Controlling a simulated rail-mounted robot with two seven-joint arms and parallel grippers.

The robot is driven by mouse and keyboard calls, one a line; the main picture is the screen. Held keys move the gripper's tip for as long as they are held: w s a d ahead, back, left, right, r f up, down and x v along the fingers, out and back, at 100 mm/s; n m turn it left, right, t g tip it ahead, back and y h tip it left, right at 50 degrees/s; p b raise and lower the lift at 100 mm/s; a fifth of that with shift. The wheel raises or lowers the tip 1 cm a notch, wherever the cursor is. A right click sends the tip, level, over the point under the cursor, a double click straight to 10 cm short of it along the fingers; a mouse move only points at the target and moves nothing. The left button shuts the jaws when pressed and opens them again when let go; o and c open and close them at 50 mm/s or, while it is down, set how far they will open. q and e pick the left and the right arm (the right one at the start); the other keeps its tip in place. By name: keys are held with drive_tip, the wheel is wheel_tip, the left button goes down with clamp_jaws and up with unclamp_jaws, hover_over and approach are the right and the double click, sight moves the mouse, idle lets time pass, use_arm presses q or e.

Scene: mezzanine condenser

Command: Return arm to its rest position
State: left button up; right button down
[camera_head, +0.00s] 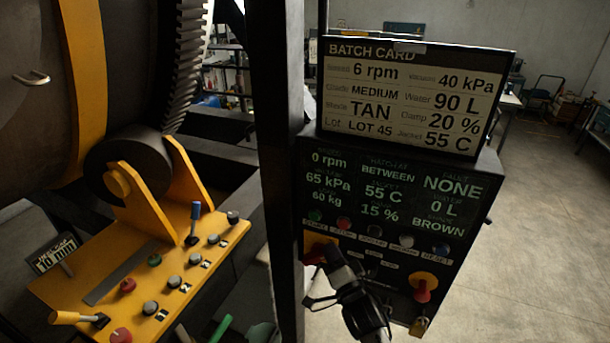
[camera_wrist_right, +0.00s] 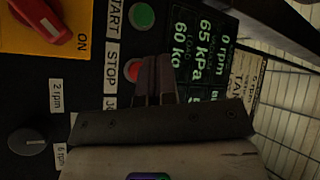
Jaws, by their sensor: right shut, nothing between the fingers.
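My right gripper (camera_head: 328,252) is in front of the lower left part of the black control panel (camera_head: 455,250). It is shut with nothing held. In the right wrist view its fingers (camera_wrist_right: 154,78) are together, over the panel face near the red STOP button (camera_wrist_right: 132,70). I cannot tell whether the fingertips touch the panel. In the head view the gripper partly hides a yellow switch plate (camera_head: 312,240). In the wrist view a red rotary knob (camera_wrist_right: 42,18) is on that plate, near the word ON. My left gripper is in neither view.
A batch card (camera_head: 415,97) stands on top of the panel. A dark post (camera_head: 278,150) rises left of the panel. A yellow console (camera_head: 160,280) with levers and knobs is at the left, below a large drum (camera_head: 30,100). Open floor (camera_head: 535,220) lies right.

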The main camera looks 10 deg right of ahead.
wheel_tip(320, 180, down, 4)
drive_tip(key=d+n+g+h, duration=0.2)
drive_tip(key=n+g+h, duration=0.1)
drive_tip(key=n, duration=0.2)
drive_tip(key=s+d+r+n+g+h, duration=0.1)
drive_tip(key=s+r+n+g, duration=0.2)
drive_tip(key=s+n+g, duration=0.45)
drive_tip(key=s+f+g+p, duration=0.1)
drive_tip(key=s+f, duration=0.4)
drive_tip(key=s, duration=0.7)
drive_tip(key=s+f+g, duration=0.3)
drive_tip(key=s+f, duration=0.2)
drive_tip(key=s, duration=0.7)
drive_tip(key=s+f+g+y+p, duration=0.1)
drive_tip(key=s+f, duration=0.5)
drive_tip(key=s, duration=0.6)
drive_tip(key=shift+s+d+g+p, duration=0.15)
drive_tip(key=shift+s+g+p, duration=0.15)
drive_tip(key=shift+g, duration=0.35)
drive_tip(key=shift+m, duration=0.25)
